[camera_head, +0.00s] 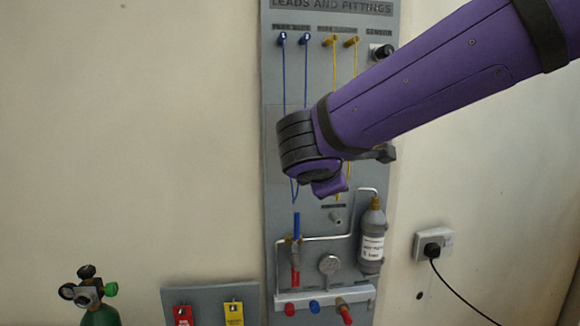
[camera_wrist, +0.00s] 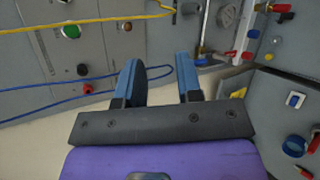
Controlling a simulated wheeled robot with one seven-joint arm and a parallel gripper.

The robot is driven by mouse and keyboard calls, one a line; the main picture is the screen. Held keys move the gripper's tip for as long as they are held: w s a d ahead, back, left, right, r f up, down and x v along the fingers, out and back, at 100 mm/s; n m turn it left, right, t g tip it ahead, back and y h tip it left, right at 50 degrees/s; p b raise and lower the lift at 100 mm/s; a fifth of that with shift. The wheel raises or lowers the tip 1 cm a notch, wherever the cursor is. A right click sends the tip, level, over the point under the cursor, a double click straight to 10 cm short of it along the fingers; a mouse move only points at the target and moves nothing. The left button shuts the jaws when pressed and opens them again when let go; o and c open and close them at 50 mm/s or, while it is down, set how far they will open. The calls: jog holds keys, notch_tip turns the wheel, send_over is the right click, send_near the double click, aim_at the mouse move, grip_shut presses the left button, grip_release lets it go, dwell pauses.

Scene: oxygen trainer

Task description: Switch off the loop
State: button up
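My gripper (camera_wrist: 160,75) is open in the wrist view, with two blue fingers apart and nothing clearly held between them. A blue cord (camera_wrist: 60,98) runs across and bends round near the fingers; whether it touches them I cannot tell. No readable label shows which control belongs to the loop. In the head view my fingers are hidden behind my arm, in front of the leads board (camera_head: 280,120).
Yellow cord (camera_wrist: 90,22) crosses the top of the wrist view. In the head view, a grey cylinder (camera_head: 372,240), a gauge (camera_head: 329,265) and a manifold (camera_head: 300,297) sit low on the board. A green bottle (camera_head: 100,316) stands lower left; a plugged socket (camera_head: 432,245) is right.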

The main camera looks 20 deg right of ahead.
jog(key=w+a+r+n+t+y, duration=0.1)
jog(key=w+a+n+t, duration=0.2)
jog(key=w+a+n, duration=0.3)
jog(key=a+x, duration=0.1)
jog(key=x, duration=0.8)
jog(key=shift+w+m, duration=0.3)
jog(key=shift+r, duration=0.15)
grip_shut()
